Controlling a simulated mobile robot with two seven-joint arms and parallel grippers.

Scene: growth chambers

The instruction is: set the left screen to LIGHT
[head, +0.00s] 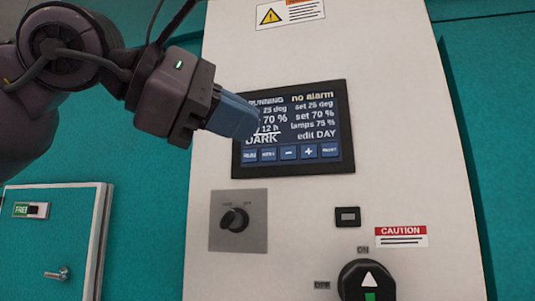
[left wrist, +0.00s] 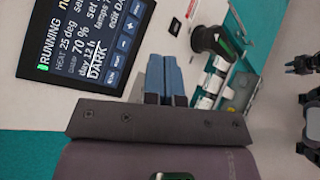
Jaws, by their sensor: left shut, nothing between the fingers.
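The screen (head: 335,125) is a dark panel in a black frame on a white cabinet front. It reads RUNNING, no alarm, 70 %, 12 h, DARK and edit DAY. A row of blue buttons (head: 309,152) with minus and plus runs along its bottom. The screen (left wrist: 85,40) also shows tilted in the left wrist view. My left gripper (head: 248,122), with blue fingers, is shut and empty in front of the screen's left edge, covering part of its text. I cannot tell whether it touches. Its fingers also show in the left wrist view (left wrist: 165,75). My right gripper is not recognizable.
Below the screen are a black rotary knob (head: 235,219) on a grey plate, a small black switch (head: 348,217), a CAUTION label (head: 401,236) and a large ON/OFF knob (head: 367,282). A teal door marked FREE (head: 45,245) is at lower left.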

